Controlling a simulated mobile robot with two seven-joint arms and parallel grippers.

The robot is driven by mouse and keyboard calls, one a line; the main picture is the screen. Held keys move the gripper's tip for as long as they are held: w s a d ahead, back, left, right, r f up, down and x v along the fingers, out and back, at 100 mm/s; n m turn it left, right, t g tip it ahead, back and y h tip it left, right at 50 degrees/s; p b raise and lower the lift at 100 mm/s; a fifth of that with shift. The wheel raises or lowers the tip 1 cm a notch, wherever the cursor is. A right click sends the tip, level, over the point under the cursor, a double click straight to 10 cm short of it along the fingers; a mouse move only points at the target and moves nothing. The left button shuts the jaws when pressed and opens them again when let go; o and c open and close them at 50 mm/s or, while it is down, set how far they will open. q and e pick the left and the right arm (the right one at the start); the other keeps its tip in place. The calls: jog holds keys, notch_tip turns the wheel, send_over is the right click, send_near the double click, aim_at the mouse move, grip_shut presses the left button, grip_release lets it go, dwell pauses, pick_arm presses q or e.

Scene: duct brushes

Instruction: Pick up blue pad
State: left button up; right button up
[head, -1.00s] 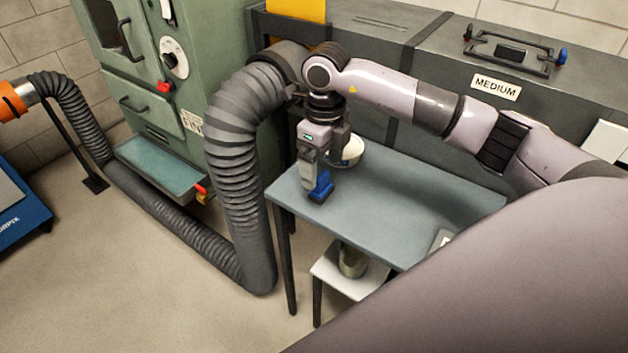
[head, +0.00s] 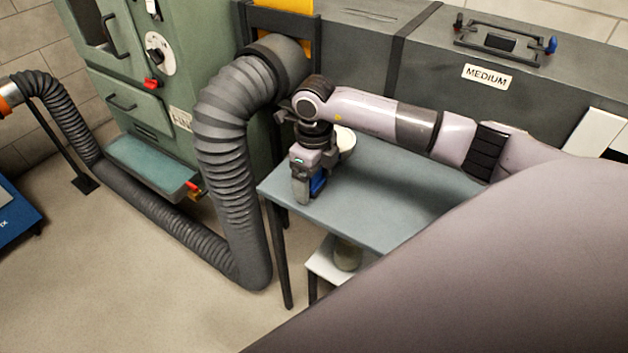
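The blue pad (head: 318,183) is on the near left part of the grey-blue table (head: 385,195), seen in the head view. It is mostly hidden behind my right gripper (head: 303,196), and only its right part shows. My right gripper points down, with its fingers low at the pad's near left side. Whether the fingers touch the pad or stand around it is hidden, and their opening does not show. My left gripper is not in view.
A white bowl (head: 345,141) stands on the table behind my gripper. A thick ribbed duct (head: 228,150) rises close to the table's left edge. A grey duct housing (head: 425,60) stands behind the table. A white lower shelf (head: 325,262) is beneath.

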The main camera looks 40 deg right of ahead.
jog(key=c, duration=0.9)
jog(key=shift+r, duration=0.15)
notch_tip(320, 180, up, 20)
jog(key=p, duration=0.1)
jog(key=o, duration=0.3)
jog(key=shift+c, duration=0.9)
